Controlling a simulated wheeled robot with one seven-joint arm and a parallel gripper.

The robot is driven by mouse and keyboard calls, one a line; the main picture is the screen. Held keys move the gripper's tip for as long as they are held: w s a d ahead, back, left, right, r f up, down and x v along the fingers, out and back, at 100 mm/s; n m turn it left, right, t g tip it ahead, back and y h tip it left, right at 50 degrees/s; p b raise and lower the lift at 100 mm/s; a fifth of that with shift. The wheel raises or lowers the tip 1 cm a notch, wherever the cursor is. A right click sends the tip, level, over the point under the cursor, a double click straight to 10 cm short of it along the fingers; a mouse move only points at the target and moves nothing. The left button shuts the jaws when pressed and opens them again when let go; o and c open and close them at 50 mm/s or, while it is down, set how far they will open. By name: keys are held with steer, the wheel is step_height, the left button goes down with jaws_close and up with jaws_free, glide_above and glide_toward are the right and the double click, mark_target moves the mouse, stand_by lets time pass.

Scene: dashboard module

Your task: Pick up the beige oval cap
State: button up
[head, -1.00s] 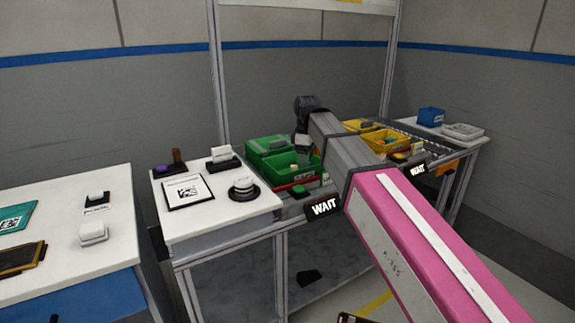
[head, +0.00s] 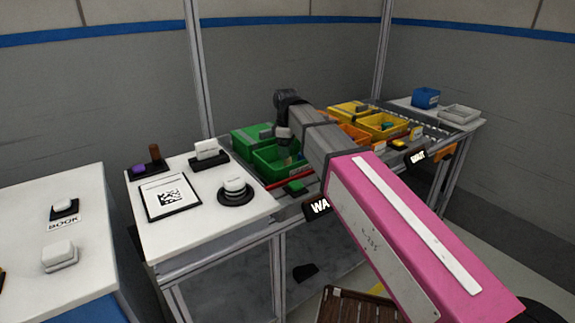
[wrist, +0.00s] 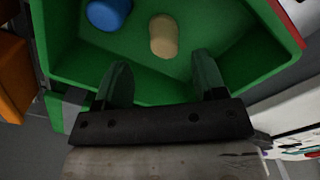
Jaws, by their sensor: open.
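The beige oval cap (wrist: 163,36) lies in a green bin (wrist: 80,66) and shows in the wrist view at the upper middle. A blue round piece (wrist: 109,13) lies to its left in the same bin. My gripper (wrist: 160,77) is open and empty, with its two dark fingers over the bin's near part. The cap is ahead of the gap between the fingertips and apart from them. In the head view my gripper (head: 284,152) points down over the front green bin (head: 270,174), and the cap cannot be made out clearly.
Another green bin (head: 245,137) stands behind. Yellow bins (head: 382,124) and an orange bin (head: 352,134) stand to the right. A white table (head: 235,214) on the left holds a round black-based part (head: 235,192). The bin walls rise close around my gripper.

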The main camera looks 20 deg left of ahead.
mark_target(288, 163)
steer(key=shift+s+d+f, duration=0.15)
steer(key=shift+f, duration=1.25)
steer(key=shift+s+d+f, duration=0.15)
steer(key=shift+f, duration=1.2)
steer(key=c, duration=1)
